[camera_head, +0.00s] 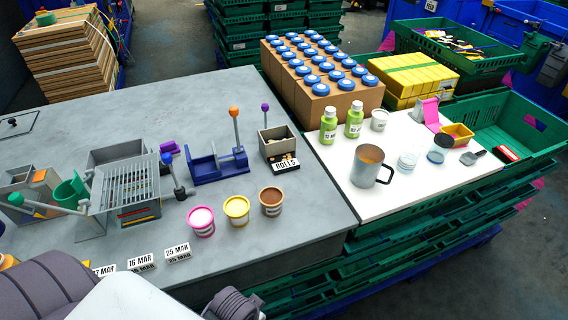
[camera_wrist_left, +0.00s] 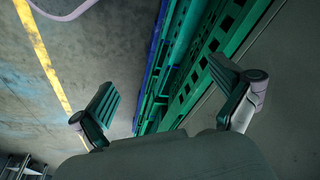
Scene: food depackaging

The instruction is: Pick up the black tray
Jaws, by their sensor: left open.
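I cannot make out a plainly black tray in the head view. The nearest match is a small dark tray (camera_head: 285,161) with light pieces in it, below a grey bin (camera_head: 277,141) and behind a "ROLLS" label (camera_head: 285,166) on the grey table. My left gripper (camera_wrist_left: 168,103) is open and empty in the left wrist view, with its two green-padded fingers spread apart. Green crates and the floor lie beyond it, and no tray shows there. The fingers of neither gripper show in the head view.
The grey table (camera_head: 318,207) holds three tubs, date labels and several lever devices. A white board (camera_head: 335,154) at right carries a mug (camera_head: 370,167), bottles and cups. Stacked green crates (camera_head: 410,235) stand below it. The table's front right is clear.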

